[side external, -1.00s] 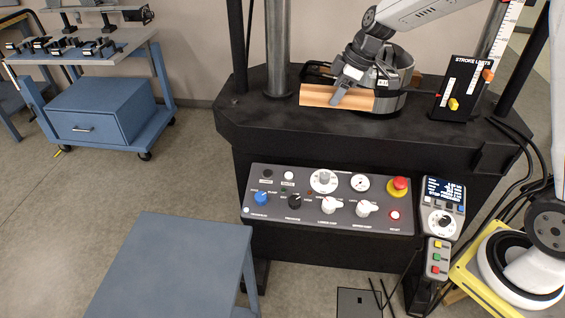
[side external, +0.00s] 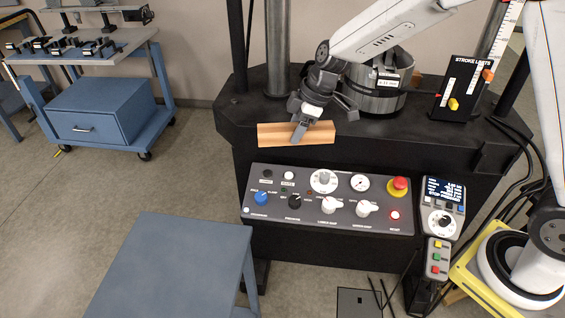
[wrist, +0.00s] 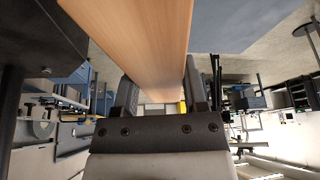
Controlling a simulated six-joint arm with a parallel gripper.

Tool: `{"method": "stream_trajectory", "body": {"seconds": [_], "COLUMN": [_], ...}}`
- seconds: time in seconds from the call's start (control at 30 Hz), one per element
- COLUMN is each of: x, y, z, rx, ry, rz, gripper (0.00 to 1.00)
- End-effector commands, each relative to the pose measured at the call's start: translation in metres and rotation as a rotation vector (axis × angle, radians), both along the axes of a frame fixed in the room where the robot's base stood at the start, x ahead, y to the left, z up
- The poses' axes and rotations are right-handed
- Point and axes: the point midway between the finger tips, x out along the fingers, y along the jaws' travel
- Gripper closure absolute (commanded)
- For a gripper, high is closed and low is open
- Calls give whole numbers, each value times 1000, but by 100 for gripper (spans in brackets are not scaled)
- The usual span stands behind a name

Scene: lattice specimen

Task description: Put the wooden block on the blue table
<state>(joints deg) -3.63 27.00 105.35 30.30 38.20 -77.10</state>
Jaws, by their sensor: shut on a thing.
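The wooden block (side external: 272,134) is a long light-brown bar, held roughly level in front of the black machine's platform edge in the side view. My gripper (side external: 299,134) is shut on it near its middle, with a finger across its near face. In the wrist view the block (wrist: 135,35) runs up between the two fingers of my gripper (wrist: 155,95). The blue table (side external: 180,262) stands at the lower left in the side view, lower than the block and apart from it. Its top is bare.
The control panel (side external: 328,200) with knobs and a red button lies just below the block. A blue cart (side external: 100,112) stands at far left. Open floor lies between.

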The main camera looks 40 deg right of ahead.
Motion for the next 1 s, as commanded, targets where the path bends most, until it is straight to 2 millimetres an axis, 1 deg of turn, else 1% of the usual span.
{"method": "stream_trajectory", "body": {"seconds": [0.03, 0.2, 0.37, 0.4, 0.47, 0.6, 0.7, 0.8, 0.9, 1.0], "x": [-5, -22, -45, -51, -62, -90, -112, -132, -148, -159], "y": [19, 72, 119, 130, 147, 182, 204, 221, 233, 240], "z": [-8, -30, -52, -58, -66, -85, -99, -110, -119, -126], "rx": [-1, -1, -1, -2, -1, -2, -3, -3, -2, -3], "ry": [3, 2, 3, 3, 3, 2, 3, 3, 2, 1], "rz": [37, 138, 230, 253, 289, 370, 426, 473, 511, 538], "gripper": [100, 100, 100, 100, 100, 100, 100, 100, 100, 100]}}
